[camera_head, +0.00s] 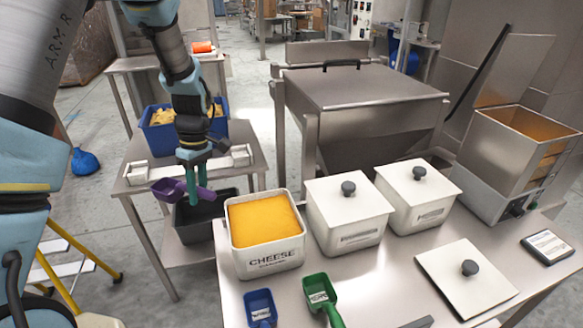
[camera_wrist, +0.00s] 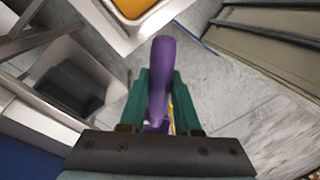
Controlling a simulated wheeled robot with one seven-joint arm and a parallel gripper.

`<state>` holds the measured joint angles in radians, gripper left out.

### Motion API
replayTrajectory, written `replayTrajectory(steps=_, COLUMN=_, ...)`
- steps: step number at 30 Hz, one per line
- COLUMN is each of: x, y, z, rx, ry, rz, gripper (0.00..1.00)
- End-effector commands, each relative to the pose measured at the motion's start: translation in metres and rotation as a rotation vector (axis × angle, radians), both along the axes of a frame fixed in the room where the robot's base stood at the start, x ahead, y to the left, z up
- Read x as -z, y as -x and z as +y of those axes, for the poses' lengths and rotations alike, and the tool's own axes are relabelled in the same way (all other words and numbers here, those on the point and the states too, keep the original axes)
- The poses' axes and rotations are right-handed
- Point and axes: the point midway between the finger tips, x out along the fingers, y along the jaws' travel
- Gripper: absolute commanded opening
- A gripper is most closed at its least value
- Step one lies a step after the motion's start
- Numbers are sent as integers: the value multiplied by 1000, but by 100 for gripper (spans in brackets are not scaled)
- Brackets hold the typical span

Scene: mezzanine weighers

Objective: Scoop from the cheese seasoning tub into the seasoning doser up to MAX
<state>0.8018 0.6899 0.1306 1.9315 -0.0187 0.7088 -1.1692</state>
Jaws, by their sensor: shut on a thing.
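The cheese tub (camera_head: 267,257) stands uncovered at the left end of the steel table, filled with orange-yellow powder (camera_head: 262,219). My gripper (camera_head: 193,178) is shut on a purple scoop (camera_head: 169,189), left of the tub and in the air beyond the table edge. The scoop's purple handle (camera_wrist: 162,80) shows between the jaws in the wrist view. I cannot tell whether the scoop holds powder. A steel box with an open top and orange inside (camera_head: 514,150), which looks like the seasoning doser, stands at the right end. Its MAX mark cannot be made out.
Two lidded white tubs (camera_head: 345,222) (camera_head: 416,200) stand right of the cheese tub. A blue scoop (camera_head: 260,308), a green scoop (camera_head: 321,299) and a loose lid (camera_head: 468,280) lie in front. A large steel hopper (camera_head: 355,92) stands behind. A dark bin (camera_head: 195,222) is below the gripper.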

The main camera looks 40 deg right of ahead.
Motion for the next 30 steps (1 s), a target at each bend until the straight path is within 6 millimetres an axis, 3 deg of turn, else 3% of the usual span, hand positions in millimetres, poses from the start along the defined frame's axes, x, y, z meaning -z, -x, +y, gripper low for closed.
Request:
replayTrajectory(steps=1, x=-11, y=15, z=-25, rx=-23, ry=2, rz=-2, gripper=0)
replayTrajectory(steps=6, x=-33, y=68, z=-89, rx=-135, ry=1, rz=-1, gripper=0)
replayTrajectory(steps=15, x=-70, y=173, z=-171, rx=-292, ry=2, rz=0, gripper=0)
replayTrajectory(steps=21, x=-82, y=215, z=-194, rx=-352, ry=2, rz=0, gripper=0)
replayTrajectory(steps=25, x=-84, y=222, z=-196, rx=-367, ry=10, rz=12, gripper=0)
replayTrajectory(steps=30, x=-85, y=216, z=-190, rx=-374, ry=62, rz=79, gripper=0)
